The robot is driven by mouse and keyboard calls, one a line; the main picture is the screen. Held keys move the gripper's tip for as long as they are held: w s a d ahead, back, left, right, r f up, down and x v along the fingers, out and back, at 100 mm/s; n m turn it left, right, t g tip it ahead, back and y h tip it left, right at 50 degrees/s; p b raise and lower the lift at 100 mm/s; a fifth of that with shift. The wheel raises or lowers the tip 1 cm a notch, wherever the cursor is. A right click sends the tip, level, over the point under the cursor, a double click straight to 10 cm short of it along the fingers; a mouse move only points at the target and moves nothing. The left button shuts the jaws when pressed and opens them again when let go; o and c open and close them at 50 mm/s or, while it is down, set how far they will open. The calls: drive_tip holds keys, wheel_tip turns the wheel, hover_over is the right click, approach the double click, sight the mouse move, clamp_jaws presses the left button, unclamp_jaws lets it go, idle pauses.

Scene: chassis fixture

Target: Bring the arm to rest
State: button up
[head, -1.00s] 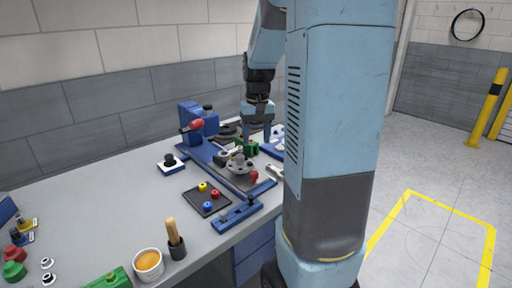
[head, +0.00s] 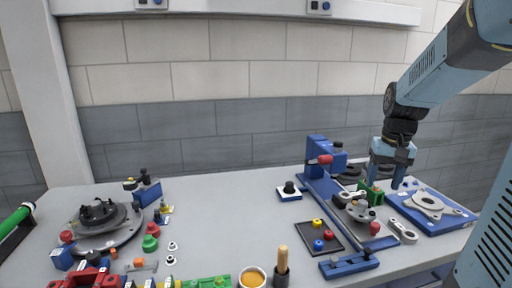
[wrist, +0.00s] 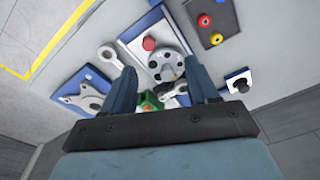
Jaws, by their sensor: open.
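My gripper (head: 386,184) hangs from my blue arm at the right of the head view, fingers pointing down over the blue fixture (head: 313,187). In the wrist view its two blue fingers (wrist: 160,68) are spread apart with nothing gripped. A green block (head: 371,193) is close to the fingertips in the head view. It also shows between the fingers in the wrist view (wrist: 148,101); whether a finger touches it I cannot tell. A round grey flanged part (head: 360,211) sits on the fixture beside it.
A blue plate with a grey bracket (head: 427,204) lies to the right. A dark tray with coloured knobs (head: 319,239), a blue bar (head: 349,264) and an orange-filled cup (head: 252,278) are nearer. A round turntable (head: 104,242) stands left. The middle back of the bench is clear.

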drive_tip(key=s+a+r+n+t, duration=0.1)
drive_tip(key=s+a+r+t, duration=0.1)
drive_tip(key=s+a, duration=0.3)
drive_tip(key=s+a+r+n+t, duration=0.1)
drive_tip(key=s+a+r+t, duration=0.1)
drive_tip(key=s+a, duration=0.4)
drive_tip(key=s+r, duration=0.1)
drive_tip(key=s, duration=0.3)
drive_tip(key=shift+s+n, duration=0.25)
drive_tip(key=shift+n, duration=0.05)
drive_tip(key=shift+w+r, duration=0.1)
idle(1.4)
